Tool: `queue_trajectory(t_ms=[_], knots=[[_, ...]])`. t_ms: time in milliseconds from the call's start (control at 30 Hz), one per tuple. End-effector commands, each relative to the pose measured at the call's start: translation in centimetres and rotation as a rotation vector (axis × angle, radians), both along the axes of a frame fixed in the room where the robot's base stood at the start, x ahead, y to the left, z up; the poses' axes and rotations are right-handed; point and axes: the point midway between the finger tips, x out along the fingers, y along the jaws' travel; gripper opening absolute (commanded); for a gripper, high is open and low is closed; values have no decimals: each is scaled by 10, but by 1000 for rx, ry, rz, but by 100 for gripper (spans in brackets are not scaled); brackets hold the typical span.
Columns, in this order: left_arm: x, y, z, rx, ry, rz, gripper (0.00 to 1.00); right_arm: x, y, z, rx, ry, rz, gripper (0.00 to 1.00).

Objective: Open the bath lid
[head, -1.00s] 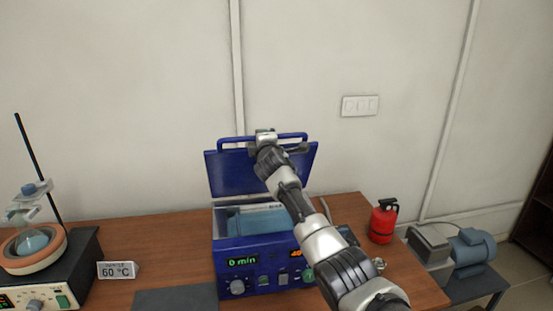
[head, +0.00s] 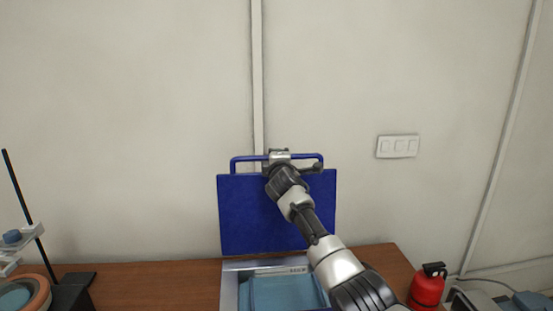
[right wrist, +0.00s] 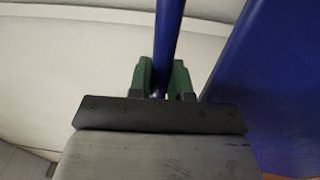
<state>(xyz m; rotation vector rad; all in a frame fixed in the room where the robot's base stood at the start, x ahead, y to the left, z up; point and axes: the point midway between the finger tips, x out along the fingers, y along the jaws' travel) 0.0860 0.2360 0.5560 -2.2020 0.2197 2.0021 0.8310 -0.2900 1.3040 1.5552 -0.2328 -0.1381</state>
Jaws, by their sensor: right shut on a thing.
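The blue bath lid (head: 262,218) stands upright at the back of the bath (head: 229,285), whose opening shows pale blue inside. A blue bar handle (head: 243,160) runs along the lid's top edge. My right gripper (head: 281,162) is at the middle of this handle. In the right wrist view the green fingers of my right gripper (right wrist: 160,82) are shut around the blue handle bar (right wrist: 168,35), with the lid (right wrist: 265,90) to the right. The bath's front panel is out of view. My left gripper is not in view.
A red extinguisher-like canister (head: 427,288) stands right of the bath. A stand with a rod (head: 25,215) and a flask setup is at the left. The wooden table (head: 150,288) is clear between stand and bath. The wall (head: 130,120) is behind the lid.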

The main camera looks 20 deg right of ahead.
Motion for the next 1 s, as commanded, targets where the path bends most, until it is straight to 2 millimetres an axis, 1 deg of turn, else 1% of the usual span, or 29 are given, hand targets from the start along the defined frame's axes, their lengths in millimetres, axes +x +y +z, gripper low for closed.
queue_trajectory(t_ms=[400, 433, 567, 600, 867, 1000], knots=[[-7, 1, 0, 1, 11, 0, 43, 0, 0, 2, -1, -5, 2, 0], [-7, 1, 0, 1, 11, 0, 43, 0, 1, 2, -1, -5, 2, 22], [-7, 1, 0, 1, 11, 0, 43, 0, 0, 2, -1, -4, 2, 42], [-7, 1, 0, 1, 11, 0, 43, 0, 0, 1, -1, -4, 2, 44], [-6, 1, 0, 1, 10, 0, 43, 0, 0, 0, -1, -2, 1, 44], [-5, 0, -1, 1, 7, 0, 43, -5, 1, 0, -2, -4, 0, 44]])
